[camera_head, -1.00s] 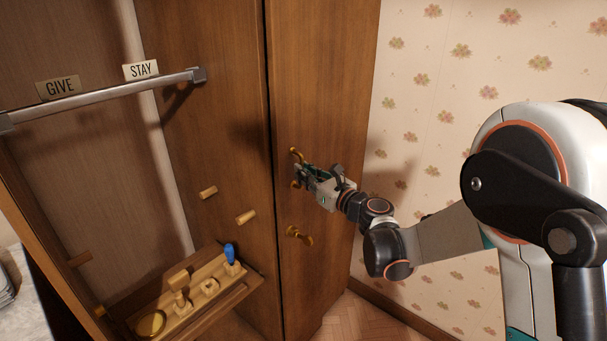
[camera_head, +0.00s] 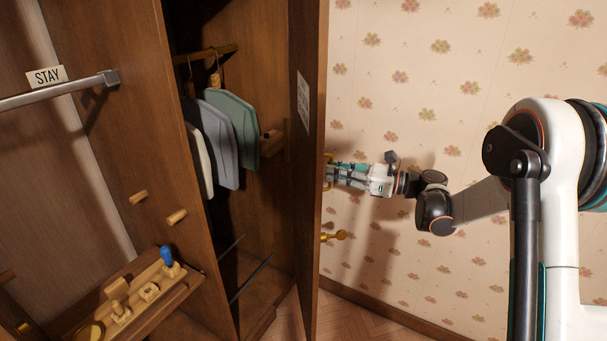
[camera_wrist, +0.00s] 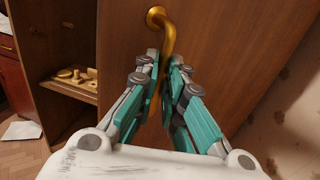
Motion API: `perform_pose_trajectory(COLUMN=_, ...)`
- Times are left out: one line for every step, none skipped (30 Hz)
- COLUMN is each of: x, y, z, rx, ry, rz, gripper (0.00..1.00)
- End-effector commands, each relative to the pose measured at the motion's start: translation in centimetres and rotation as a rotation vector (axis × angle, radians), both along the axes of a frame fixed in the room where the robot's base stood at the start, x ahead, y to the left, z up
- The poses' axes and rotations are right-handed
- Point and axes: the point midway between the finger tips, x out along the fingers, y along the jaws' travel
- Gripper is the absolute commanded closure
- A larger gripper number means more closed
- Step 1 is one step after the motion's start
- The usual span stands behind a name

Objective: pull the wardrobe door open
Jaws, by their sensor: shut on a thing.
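The wooden wardrobe door (camera_head: 312,130) stands wide open, seen nearly edge-on in the head view, with a paper on its inner face. It also shows in the wrist view (camera_wrist: 230,50). My gripper (camera_head: 332,174) is at the door's outer face, shut on the brass handle (camera_wrist: 165,38). In the wrist view the teal fingers (camera_wrist: 163,100) close around the handle's bar; its lower part is partly hidden by them. A brass knob (camera_head: 338,236) sits on the door below my gripper.
Inside the wardrobe, several garments (camera_head: 223,137) hang from a rail (camera_head: 207,53). An open compartment on the left has a metal rail (camera_head: 55,92) and a wooden shelf (camera_head: 150,300) with small items. The flowered wall (camera_head: 430,80) is right of the door, behind my arm.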

Motion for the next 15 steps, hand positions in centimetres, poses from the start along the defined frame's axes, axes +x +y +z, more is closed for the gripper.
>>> perform_pose_trajectory(x=1.1, y=-2.1, z=0.1, rx=0.003, ry=-0.002, rz=-0.011, gripper=1.00)
perform_pose_trajectory(x=1.7, y=-3.1, z=0.1, rx=0.003, ry=-0.002, rz=-0.011, gripper=1.00)
perform_pose_trajectory(x=2.3, y=-4.6, z=0.2, rx=0.003, ry=-0.002, rz=-0.012, gripper=1.00)
perform_pose_trajectory(x=3.0, y=-5.7, z=0.2, rx=0.003, ry=-0.002, rz=-0.012, gripper=1.00)
perform_pose_trajectory(x=3.5, y=-6.7, z=0.2, rx=0.003, ry=-0.002, rz=-0.012, gripper=1.00)
perform_pose_trajectory(x=4.3, y=-8.0, z=0.2, rx=0.004, ry=-0.002, rz=-0.012, gripper=1.00)
perform_pose_trajectory(x=4.8, y=-8.8, z=0.2, rx=0.004, ry=-0.002, rz=-0.011, gripper=1.00)
perform_pose_trajectory(x=5.3, y=-9.6, z=0.2, rx=0.004, ry=-0.002, rz=-0.010, gripper=1.00)
perform_pose_trajectory(x=6.0, y=-10.6, z=0.2, rx=0.004, ry=-0.002, rz=-0.011, gripper=1.00)
perform_pose_trajectory(x=6.5, y=-11.2, z=0.3, rx=0.005, ry=-0.002, rz=-0.010, gripper=1.00)
perform_pose_trajectory(x=7.0, y=-11.8, z=0.3, rx=0.005, ry=-0.002, rz=-0.009, gripper=1.00)
perform_pose_trajectory(x=7.6, y=-12.6, z=0.3, rx=0.005, ry=-0.002, rz=-0.009, gripper=1.00)
perform_pose_trajectory(x=8.1, y=-13.1, z=0.3, rx=0.005, ry=-0.002, rz=-0.009, gripper=1.00)
perform_pose_trajectory(x=8.5, y=-13.6, z=0.3, rx=0.005, ry=-0.002, rz=-0.009, gripper=1.00)
perform_pose_trajectory(x=9.1, y=-14.2, z=0.3, rx=0.005, ry=-0.002, rz=-0.008, gripper=1.00)
